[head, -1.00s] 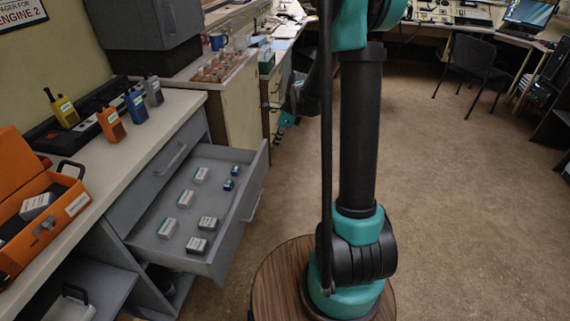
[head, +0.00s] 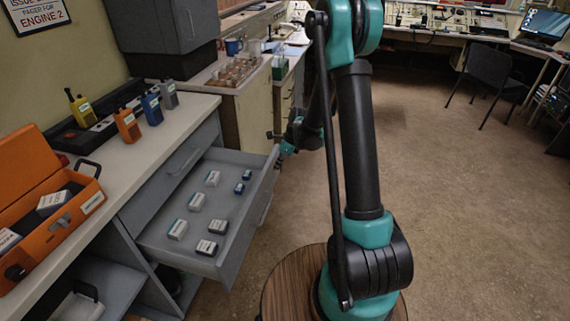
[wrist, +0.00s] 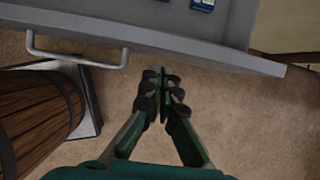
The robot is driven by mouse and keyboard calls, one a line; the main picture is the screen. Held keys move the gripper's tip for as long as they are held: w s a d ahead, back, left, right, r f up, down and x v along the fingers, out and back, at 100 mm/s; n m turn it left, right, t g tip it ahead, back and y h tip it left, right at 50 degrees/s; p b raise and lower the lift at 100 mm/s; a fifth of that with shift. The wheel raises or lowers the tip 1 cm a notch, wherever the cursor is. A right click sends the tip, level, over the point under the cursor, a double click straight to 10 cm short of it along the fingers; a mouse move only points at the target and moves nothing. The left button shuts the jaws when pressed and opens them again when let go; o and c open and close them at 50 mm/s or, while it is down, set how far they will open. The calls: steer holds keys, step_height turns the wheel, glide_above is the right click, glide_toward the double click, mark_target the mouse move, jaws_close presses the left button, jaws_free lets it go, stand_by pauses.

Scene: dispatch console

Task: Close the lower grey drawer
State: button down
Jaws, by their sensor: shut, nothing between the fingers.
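The lower grey drawer (head: 247,232) is pulled far out of the grey cabinet below the counter. Several small white-and-grey boxes (head: 196,201) and two small blue ones (head: 243,181) lie inside it. My gripper (head: 284,150) is shut and empty, at the far front corner of the drawer in the head view; whether it touches cannot be told there. In the wrist view my gripper (wrist: 162,76) points towards the drawer's front panel (wrist: 190,46), a small gap from it in the picture. The bar handle (wrist: 75,58) is left of the fingertips.
Above the open drawer is a shut grey drawer (head: 182,172). The counter (head: 172,130) holds several radios and an open orange case (head: 60,225). A cream cabinet (head: 255,110) stands beyond the drawer. Brown floor (head: 460,210) is clear on the right.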

steer(key=shift+w+a, duration=0.25)
steer(key=shift+a, duration=0.45)
steer(key=w+a, duration=0.3)
steer(key=a, duration=0.7)
steer(key=w+a, duration=0.4)
steer(key=a, duration=0.6)
steer(key=shift+w+a, duration=0.3)
steer(key=shift+a, duration=0.05)
